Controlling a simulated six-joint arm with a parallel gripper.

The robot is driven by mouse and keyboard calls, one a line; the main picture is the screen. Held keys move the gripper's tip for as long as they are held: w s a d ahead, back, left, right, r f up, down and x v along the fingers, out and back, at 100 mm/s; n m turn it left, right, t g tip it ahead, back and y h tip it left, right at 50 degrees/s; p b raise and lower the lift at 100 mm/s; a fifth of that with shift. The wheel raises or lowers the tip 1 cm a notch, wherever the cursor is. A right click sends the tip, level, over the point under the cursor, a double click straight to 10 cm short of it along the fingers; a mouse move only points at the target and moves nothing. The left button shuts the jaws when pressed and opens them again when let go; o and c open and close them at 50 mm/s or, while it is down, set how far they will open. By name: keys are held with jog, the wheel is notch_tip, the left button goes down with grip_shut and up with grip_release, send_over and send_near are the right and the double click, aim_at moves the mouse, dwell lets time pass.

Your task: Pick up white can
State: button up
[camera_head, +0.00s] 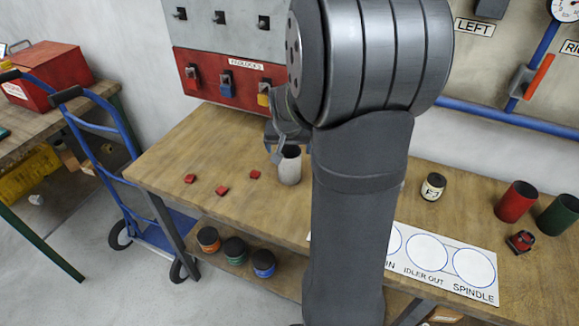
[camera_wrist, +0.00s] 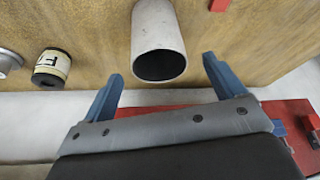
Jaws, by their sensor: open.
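A white can (camera_head: 289,165) stands upright on the wooden table, left of my arm in the head view. In the wrist view the white can (camera_wrist: 158,40) shows with its dark open mouth toward the camera, just beyond and roughly between my fingertips. My gripper (camera_wrist: 162,78) is open, with its two blue fingers apart and nothing between them. In the head view my gripper (camera_head: 275,145) is partly hidden by my arm and sits close to the can's upper left. I cannot tell whether a finger touches the can.
Small red pieces (camera_head: 222,190) lie left of the can on the table (camera_head: 180,150). A labelled jar (camera_head: 433,187), a red can (camera_head: 516,201) and a green can (camera_head: 558,214) stand to the right. A padlock board (camera_head: 225,60) rises behind. My arm hides the table's middle.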

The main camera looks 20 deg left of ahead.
aim_at(289, 157)
jog(key=shift+x, duration=3.8)
jog(key=shift+d, duration=0.15)
jog(key=c, duration=1.1)
jog(key=shift+r, duration=0.15)
